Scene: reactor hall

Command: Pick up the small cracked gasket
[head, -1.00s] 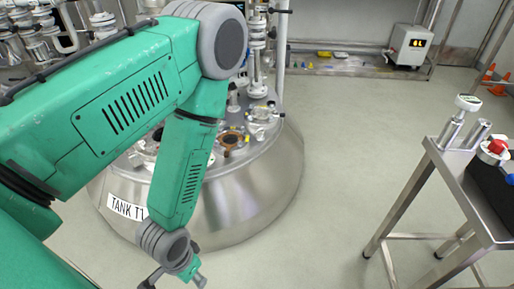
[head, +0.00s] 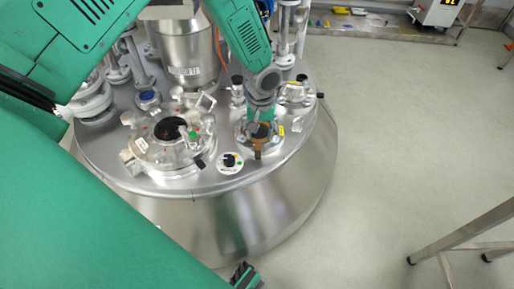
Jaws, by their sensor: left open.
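The tank (head: 225,225) has a round metal lid with several fittings. On its right front is a small open port (head: 240,137). A brown piece (head: 258,150), which looks like part of the small gasket, shows at this port. Any crack is too small to make out. My left gripper (head: 259,131) points down right over this port, its fingers open and hiding much of it. I cannot tell whether the fingers touch the brown piece.
A larger clamped port (head: 168,148) lies left of the small one, with a small round dial (head: 230,162) between them. A steel vessel (head: 185,45) and pipe fittings stand behind. Bare floor (head: 400,140) lies right of the tank, with a steel stand (head: 465,232) at the right edge.

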